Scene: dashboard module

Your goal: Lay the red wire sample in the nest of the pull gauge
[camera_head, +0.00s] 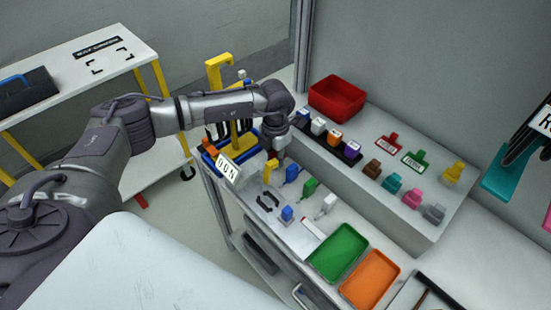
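I cannot make out the red wire sample. I cannot say for certain which item is the pull gauge or its nest. A small yellow piece (269,171) and a black bracket-like piece (268,201) are below the gripper. My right gripper is not in view.
A raised grey shelf carries a red bin (337,96), a row of coloured connectors and several coloured parts. A green tray (338,252) and an orange tray (370,279) are at the front. A blue-rimmed bin with a yellow stand (238,136) is behind my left forearm.

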